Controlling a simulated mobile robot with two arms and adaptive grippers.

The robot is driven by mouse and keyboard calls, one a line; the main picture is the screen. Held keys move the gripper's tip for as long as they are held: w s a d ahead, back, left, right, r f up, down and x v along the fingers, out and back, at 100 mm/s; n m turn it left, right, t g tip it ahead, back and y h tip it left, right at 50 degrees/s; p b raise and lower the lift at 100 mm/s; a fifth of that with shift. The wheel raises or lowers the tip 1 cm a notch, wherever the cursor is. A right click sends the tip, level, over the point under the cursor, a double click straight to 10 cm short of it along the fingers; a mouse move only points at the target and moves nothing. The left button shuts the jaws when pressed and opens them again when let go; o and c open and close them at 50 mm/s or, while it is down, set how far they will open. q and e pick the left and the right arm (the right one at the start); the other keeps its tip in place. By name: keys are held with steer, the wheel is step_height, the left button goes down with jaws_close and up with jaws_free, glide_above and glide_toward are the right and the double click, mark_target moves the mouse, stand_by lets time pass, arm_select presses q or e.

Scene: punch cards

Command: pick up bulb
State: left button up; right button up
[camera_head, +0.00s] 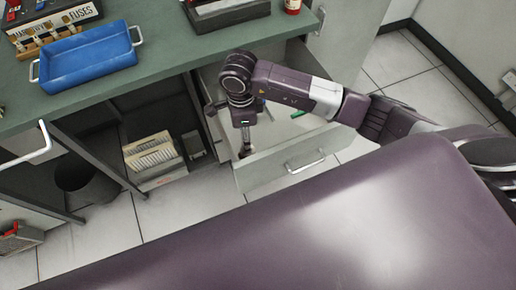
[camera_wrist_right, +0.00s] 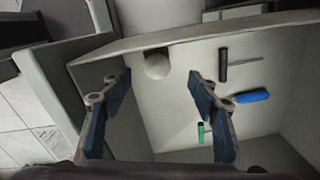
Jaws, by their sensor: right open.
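The bulb (camera_wrist_right: 157,65) shows in the right wrist view as a round, pale white shape inside the open drawer, close to one drawer wall. My right gripper (camera_wrist_right: 160,82) is open, with its two blue-padded fingers spread to either side of the bulb's line in that view. I cannot tell how far the fingertips are from the bulb. In the head view my right gripper (camera_head: 246,150) points down into the drawer (camera_head: 285,165), and the bulb cannot be made out there. My left gripper is not in view.
The drawer also holds a black-handled tool (camera_wrist_right: 223,64), a blue-handled tool (camera_wrist_right: 251,96) and a green-handled one (camera_wrist_right: 201,132). The drawer's walls stand close around my right gripper. The green counter (camera_head: 170,50) above carries a blue tray (camera_head: 88,60) and a fuse box (camera_head: 52,22).

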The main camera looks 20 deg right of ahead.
steer(key=shift+s+f, duration=0.3)
steer(key=shift+f, duration=0.15)
step_height(320, 180, down, 8)
steer(key=b, duration=0.5)
steer(key=shift+w+d, duration=0.1)
steer(key=shift+r, duration=0.1)
steer(key=c, duration=1.1)
steer(key=shift+r, duration=0.2)
